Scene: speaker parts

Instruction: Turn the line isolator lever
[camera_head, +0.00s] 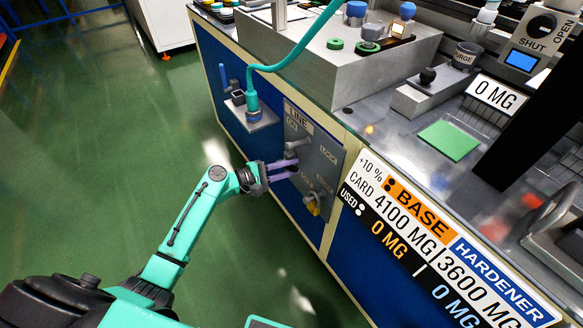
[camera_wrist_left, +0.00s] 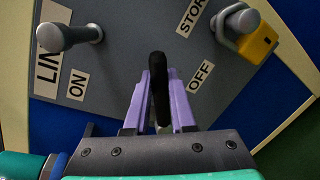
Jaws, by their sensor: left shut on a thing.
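The line isolator panel (camera_head: 325,165) is a grey plate on the blue cabinet front. In the left wrist view the panel (camera_wrist_left: 130,60) bears ON, OFF and STOR… labels. A black lever (camera_wrist_left: 160,88) stands between the purple fingers of my left gripper (camera_wrist_left: 160,95), which is shut on it. The lever lies between the ON and OFF labels. In the head view my left gripper (camera_head: 283,168) is at the panel and hides the lever. A yellow padlock (camera_wrist_left: 258,42) hangs on a grey peg; it also shows in the head view (camera_head: 313,207). My right gripper is not in view.
Another grey peg (camera_wrist_left: 70,36) sticks out near the ON label. A teal hose (camera_head: 290,60) runs to a fitting on a small shelf (camera_head: 262,121) left of the panel. A display board (camera_head: 420,240) is to the right. Green floor is clear at left.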

